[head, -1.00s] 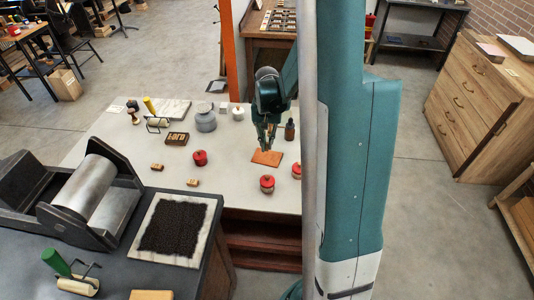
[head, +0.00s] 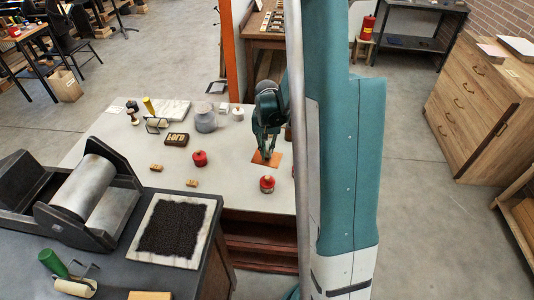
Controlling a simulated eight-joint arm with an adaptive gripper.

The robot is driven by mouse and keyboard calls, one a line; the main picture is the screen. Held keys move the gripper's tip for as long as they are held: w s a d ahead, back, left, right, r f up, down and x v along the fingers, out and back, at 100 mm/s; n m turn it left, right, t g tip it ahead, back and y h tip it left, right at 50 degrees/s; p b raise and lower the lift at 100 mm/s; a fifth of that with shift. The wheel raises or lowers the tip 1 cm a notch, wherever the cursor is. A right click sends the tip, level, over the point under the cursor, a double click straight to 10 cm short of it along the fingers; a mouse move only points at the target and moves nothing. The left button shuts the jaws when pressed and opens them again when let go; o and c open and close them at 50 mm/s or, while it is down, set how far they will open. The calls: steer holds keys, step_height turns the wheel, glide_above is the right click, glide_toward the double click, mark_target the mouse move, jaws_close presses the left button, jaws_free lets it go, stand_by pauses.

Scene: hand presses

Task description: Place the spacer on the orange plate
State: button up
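The orange plate (head: 274,162) lies flat on the light grey table, right of its middle. My gripper (head: 266,156) points down over the plate, with its fingertips at or just above it; I cannot tell whether they touch. The fingers are too small to tell whether they are open, shut or holding something, and they cover part of the plate. I cannot identify the spacer for certain. Two small wooden blocks, one (head: 156,168) farther back and one (head: 192,183) nearer the front, lie to the left.
A red-lidded jar (head: 267,184) stands just in front of the plate. A red pot (head: 200,158), a dark type block (head: 177,139) and a grey jar (head: 205,120) stand to the left. The dark press (head: 90,200) is at front left. My arm hides the table's right end.

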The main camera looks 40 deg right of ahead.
mark_target(267, 154)
steer(key=shift+f, duration=0.3)
steer(key=o, duration=0.6)
steer(key=shift+r, duration=0.2)
steer(key=shift+r+p, duration=0.95)
steer(key=shift+r, duration=5.1)
steer(key=shift+a, duration=0.1)
steer(key=s+a+r+n+t, duration=0.2)
steer(key=s+a+r, duration=0.1)
steer(key=a+r, duration=0.45)
steer(key=s+a+r+n+t, duration=0.1)
steer(key=s+a+r+n, duration=0.15)
steer(key=a+r, duration=0.5)
steer(key=s+a+n+t, duration=0.1)
steer(key=s+a, duration=0.3)
steer(key=s+a+r+n+t, duration=0.1)
steer(key=s+a+n, duration=0.1)
steer(key=s+a, duration=0.2)
steer(key=s+a+r+n+t, duration=0.1)
steer(key=s+a+t, duration=0.1)
steer(key=s+a, duration=0.2)
steer(key=shift+s+a+r+n, duration=0.1)
steer(key=shift+s+a+n, duration=0.05)
steer(key=shift+a, duration=0.4)
steer(key=shift+s+a+r+n, duration=0.1)
steer(key=shift+s+a, duration=0.05)
steer(key=shift+a, duration=0.4)
